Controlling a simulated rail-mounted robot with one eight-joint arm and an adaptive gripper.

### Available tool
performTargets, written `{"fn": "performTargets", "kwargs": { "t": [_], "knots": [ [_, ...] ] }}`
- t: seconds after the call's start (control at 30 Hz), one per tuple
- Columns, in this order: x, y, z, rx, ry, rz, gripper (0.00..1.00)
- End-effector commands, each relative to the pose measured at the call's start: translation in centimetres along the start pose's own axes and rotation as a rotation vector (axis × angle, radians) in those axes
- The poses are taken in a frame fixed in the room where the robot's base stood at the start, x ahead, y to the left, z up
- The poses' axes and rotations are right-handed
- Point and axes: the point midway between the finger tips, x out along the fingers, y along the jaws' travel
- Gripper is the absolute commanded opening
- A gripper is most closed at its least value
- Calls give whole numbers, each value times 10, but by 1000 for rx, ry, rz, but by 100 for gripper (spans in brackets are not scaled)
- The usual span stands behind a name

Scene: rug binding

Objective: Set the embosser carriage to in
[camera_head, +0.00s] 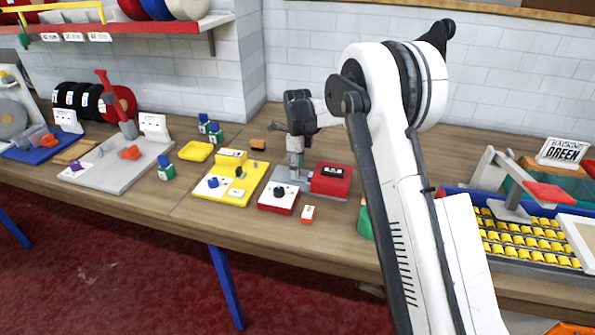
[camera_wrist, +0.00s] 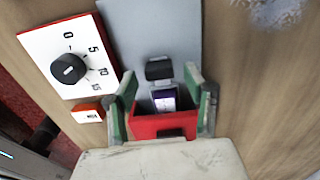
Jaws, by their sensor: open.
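My gripper (camera_wrist: 161,82) is open, its two green-and-grey fingers on either side of a small black block and a purple-and-white piece (camera_wrist: 164,99). A red housing (camera_wrist: 165,124) lies between the fingers, nearer the wrist. These parts sit over a grey plate (camera_wrist: 151,30) and look like the embosser; which part is the carriage I cannot tell for sure. Whether the fingers touch anything is unclear. In the head view my gripper (camera_head: 295,160) points down beside the red housing (camera_head: 331,179), which has a dark top and stands to its right.
A white-and-red dial box (camera_wrist: 72,62) stands left of the plate, with a small orange-and-white tag block (camera_wrist: 88,112) near it. A yellow station (camera_head: 230,183) is further left. Bare wood lies right of the plate.

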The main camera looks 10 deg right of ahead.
Motion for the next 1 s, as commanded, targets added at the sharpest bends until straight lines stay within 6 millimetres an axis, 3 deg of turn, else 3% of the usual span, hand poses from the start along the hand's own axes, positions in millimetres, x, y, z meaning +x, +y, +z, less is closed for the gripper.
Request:
{"fn": "performTargets", "kwargs": {
  "t": [0.2,0.47,0.83,1.0],
  "knots": [
    [14,0,0,0,0,0,48],
    [15,0,0,0,0,0,48],
    [15,0,0,0,0,0,1],
    [15,0,0,0,0,0,0]
  ]
}}
